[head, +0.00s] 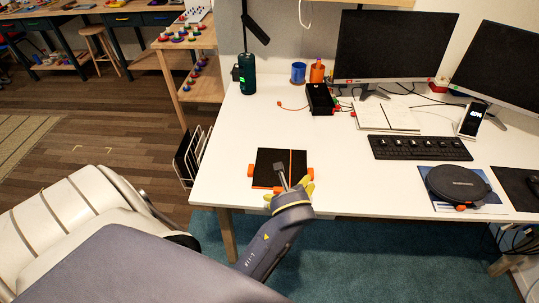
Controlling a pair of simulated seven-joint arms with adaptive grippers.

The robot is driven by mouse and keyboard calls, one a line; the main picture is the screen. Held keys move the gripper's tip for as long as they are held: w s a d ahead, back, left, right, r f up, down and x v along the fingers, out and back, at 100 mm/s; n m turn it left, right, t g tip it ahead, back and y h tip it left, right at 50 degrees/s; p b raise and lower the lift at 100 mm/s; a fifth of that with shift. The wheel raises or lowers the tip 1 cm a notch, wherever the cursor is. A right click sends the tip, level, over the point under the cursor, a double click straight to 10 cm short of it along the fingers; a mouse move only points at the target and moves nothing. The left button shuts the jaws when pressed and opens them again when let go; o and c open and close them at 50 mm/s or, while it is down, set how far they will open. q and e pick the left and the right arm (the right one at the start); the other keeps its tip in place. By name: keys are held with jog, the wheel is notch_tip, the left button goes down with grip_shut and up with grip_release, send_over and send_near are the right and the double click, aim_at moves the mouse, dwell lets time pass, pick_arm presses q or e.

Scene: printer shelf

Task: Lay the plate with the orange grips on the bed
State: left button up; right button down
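A black square plate (268,158) with orange grips at its sides lies at the front edge of the white desk, left of its middle. A thin orange line runs down its right part. My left gripper (290,187) is over the plate's near edge, with yellow parts showing on both sides. The wrist hides the fingertips, so I cannot tell whether they are open or closed, or whether they touch the plate. My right gripper is not in view. I cannot make out a printer or its bed in the head view.
The white desk (222,150) holds a keyboard (419,147), an open notebook (385,116), a round black case (458,184), a dark green cylinder (247,74), a black box (320,98) and two monitors (392,47). A wire rack (190,155) stands left of the desk. The desktop between plate and keyboard is clear.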

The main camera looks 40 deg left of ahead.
pick_arm(q)
jog(key=w+d+r+m, duration=0.3)
jog(key=w+r+m, duration=0.1)
jog(key=w+m, duration=0.15)
send_near(301, 171)
jog(key=shift+m, duration=0.25)
jog(key=x, duration=0.7)
jog(key=shift+w+a, duration=0.15)
jog(key=shift+w, duration=0.25)
jog(key=shift+s+f, duration=0.15)
jog(key=shift+f, duration=0.1)
grip_shut()
dwell(0.4)
